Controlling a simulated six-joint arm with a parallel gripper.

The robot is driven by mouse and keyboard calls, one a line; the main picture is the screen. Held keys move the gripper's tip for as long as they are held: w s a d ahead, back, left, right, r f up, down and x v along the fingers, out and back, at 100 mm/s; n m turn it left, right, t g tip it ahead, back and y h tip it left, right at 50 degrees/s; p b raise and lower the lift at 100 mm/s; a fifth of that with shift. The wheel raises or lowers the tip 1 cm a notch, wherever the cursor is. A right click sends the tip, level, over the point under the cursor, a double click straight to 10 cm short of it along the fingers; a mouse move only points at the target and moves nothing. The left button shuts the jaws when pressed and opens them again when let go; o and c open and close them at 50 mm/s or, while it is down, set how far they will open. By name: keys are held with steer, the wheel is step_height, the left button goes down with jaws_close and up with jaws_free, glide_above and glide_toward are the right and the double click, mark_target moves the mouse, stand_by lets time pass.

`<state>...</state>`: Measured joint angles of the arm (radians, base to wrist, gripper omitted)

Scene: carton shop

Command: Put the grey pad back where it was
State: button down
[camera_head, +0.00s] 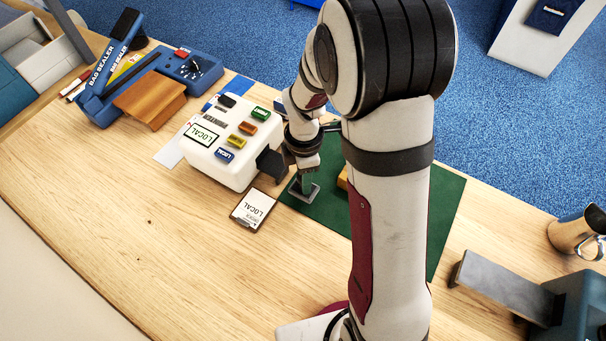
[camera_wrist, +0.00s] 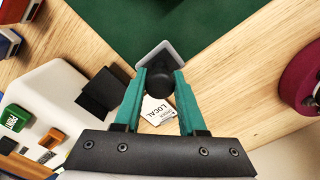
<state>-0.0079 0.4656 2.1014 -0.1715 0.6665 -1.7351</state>
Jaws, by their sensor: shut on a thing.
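The grey pad (camera_head: 304,192) is a small flat square plate at the near left corner of the green mat. In the wrist view the grey pad (camera_wrist: 157,50) shows its plate beyond a dark round knob (camera_wrist: 158,82). My gripper (camera_head: 307,178) points down over the pad. In the wrist view the teal fingers of my gripper (camera_wrist: 160,85) are shut on the knob, one on each side. I cannot tell whether the plate touches the mat or hangs just above it. The fingers and knob hide part of the plate.
A white box (camera_head: 220,160) with coloured labelled pieces and a dark block (camera_head: 270,163) on its side stands left of my gripper. A LOCAL card (camera_head: 254,208) lies close by on the wood. The green mat (camera_head: 447,205) is partly behind my arm. Bare table lies front left.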

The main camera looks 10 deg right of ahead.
steer(key=shift+f, duration=1.45)
steer(key=shift+f, duration=0.15)
steer(key=shift+c, duration=2.4)
jaws_free()
